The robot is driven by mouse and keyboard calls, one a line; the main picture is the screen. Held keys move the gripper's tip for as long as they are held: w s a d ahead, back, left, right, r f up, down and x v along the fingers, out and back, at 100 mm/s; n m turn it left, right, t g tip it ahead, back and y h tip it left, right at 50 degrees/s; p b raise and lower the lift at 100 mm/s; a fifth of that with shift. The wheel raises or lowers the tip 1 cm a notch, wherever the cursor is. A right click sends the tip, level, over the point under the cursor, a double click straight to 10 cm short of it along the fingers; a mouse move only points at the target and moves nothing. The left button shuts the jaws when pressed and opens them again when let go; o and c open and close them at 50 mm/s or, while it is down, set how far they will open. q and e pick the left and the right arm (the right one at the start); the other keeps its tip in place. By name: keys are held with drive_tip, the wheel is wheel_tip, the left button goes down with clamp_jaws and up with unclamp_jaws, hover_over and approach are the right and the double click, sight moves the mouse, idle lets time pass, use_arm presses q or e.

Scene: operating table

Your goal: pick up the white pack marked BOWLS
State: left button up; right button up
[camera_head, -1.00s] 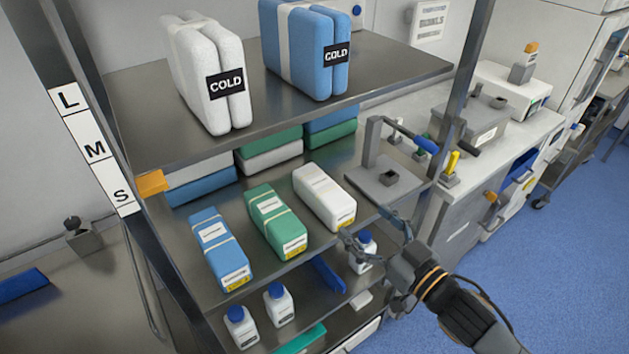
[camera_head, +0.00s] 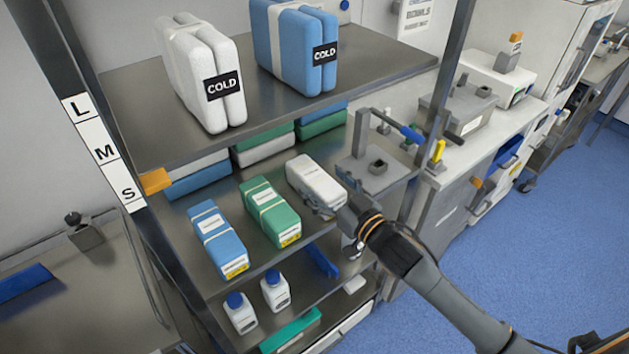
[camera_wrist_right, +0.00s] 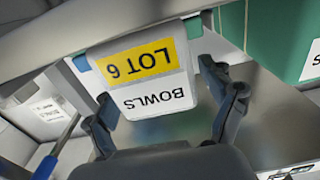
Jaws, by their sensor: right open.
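The white pack marked BOWLS (camera_head: 314,179) lies on the middle shelf, to the right of a green pack (camera_head: 270,211) and a blue pack (camera_head: 217,238). In the right wrist view its end face (camera_wrist_right: 145,80) shows a yellow LOT 6 label and a white BOWLS label, upside down. My right gripper (camera_head: 328,206) is at the near end of the white pack. In the right wrist view, its open fingers (camera_wrist_right: 160,95) stand on either side of the end face. I cannot tell whether they touch it. My left gripper is not in view.
A grey fixture with a blue-handled lever (camera_head: 377,170) stands to the right of the white pack. The upper shelf (camera_head: 255,105) carries white and blue COLD packs. White bottles (camera_head: 275,290) stand on the shelf below. Folded packs (camera_head: 265,148) lie behind.

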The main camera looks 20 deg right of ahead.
drive_tip(key=w, duration=0.2)
drive_tip(key=shift+w+f, duration=0.1)
drive_tip(key=shift+w, duration=0.2)
drive_tip(key=shift+w+a, duration=0.15)
drive_tip(key=shift+a, duration=0.1)
drive_tip(key=shift+s, duration=0.7)
drive_tip(key=c, duration=0.7)
drive_tip(key=shift+s+a, duration=0.1)
drive_tip(key=c, duration=0.7)
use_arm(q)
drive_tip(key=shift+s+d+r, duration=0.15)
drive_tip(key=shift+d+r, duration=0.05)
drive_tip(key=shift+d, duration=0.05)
use_arm(e)
drive_tip(key=shift+c, duration=0.2)
drive_tip(key=shift+w, duration=0.2)
